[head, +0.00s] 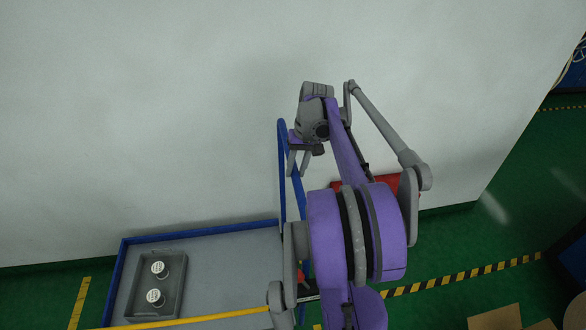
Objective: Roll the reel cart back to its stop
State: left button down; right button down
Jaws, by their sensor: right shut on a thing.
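The cart (220,262) has a grey deck with a blue rim and stands against the pale wall at the lower left. Its blue upright handle (282,150) rises at the right end of the deck. My right gripper (298,166) is at the handle and shut on it, its fingers on either side of the blue bar. My purple right arm hides the lower handle and the cart's right end. My left gripper is not in view. I cannot make out a stop for the cart.
A grey tray (125,300) with two white-topped round items (158,268) sits on the deck's left. A yellow bar (200,319) crosses the front. A red object (402,183) is partly behind my arm. Cardboard boxes (495,318) lie lower right; striped tape (460,275) marks the green floor.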

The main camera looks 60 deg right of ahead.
jog(key=shift+s+d, duration=0.15)
jog(key=c, duration=0.6)
grip_release()
jog(key=shift+s+d, duration=0.1)
jog(key=shift+s, duration=0.05)
jog(key=shift+r, duration=0.15)
notch_tip(320, 180, up, 10)
jog(key=s+d, duration=0.1)
jog(key=shift+s+d+r+p, duration=0.15)
jog(key=shift+s+p, duration=0.1)
jog(key=shift+p, duration=0.05)
